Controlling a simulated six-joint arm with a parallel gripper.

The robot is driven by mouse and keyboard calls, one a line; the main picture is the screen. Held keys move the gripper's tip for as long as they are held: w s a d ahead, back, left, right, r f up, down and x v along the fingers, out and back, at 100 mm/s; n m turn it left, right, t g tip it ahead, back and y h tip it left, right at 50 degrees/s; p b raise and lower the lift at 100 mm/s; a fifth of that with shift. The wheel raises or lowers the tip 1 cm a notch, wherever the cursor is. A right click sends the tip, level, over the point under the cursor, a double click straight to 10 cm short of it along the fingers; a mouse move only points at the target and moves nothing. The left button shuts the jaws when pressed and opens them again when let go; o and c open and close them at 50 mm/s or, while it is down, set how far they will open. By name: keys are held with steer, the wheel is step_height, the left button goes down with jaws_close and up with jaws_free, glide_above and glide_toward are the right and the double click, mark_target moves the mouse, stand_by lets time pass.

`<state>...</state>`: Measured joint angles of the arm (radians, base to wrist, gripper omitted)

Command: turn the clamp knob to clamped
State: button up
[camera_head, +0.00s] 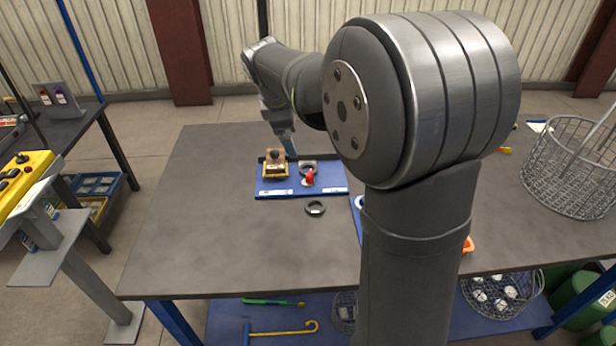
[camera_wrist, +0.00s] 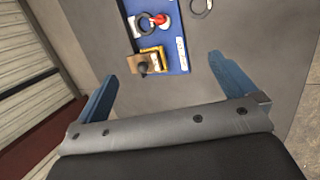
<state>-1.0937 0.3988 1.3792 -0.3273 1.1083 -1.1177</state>
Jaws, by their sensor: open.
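A dark round knob (camera_head: 274,154) sits on top of a small wooden and yellow block (camera_head: 275,171), on the left part of a blue board (camera_head: 325,187). I cannot read which setting the knob is at. In the wrist view the knob (camera_wrist: 142,66) and block (camera_wrist: 152,58) appear between and beyond my fingertips. My gripper (camera_wrist: 162,68) is open and empty, with its two blue fingers well apart.
A red part (camera_head: 309,178) and a dark ring (camera_head: 306,168) are on the board's right half. Another dark ring (camera_head: 316,208) lies on the grey table (camera_head: 220,230) in front. A wire basket (camera_head: 572,170) stands at the right. The table's left side is clear.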

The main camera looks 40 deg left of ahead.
steer(key=shift+s+r, duration=0.2)
steer(key=shift+r, duration=0.25)
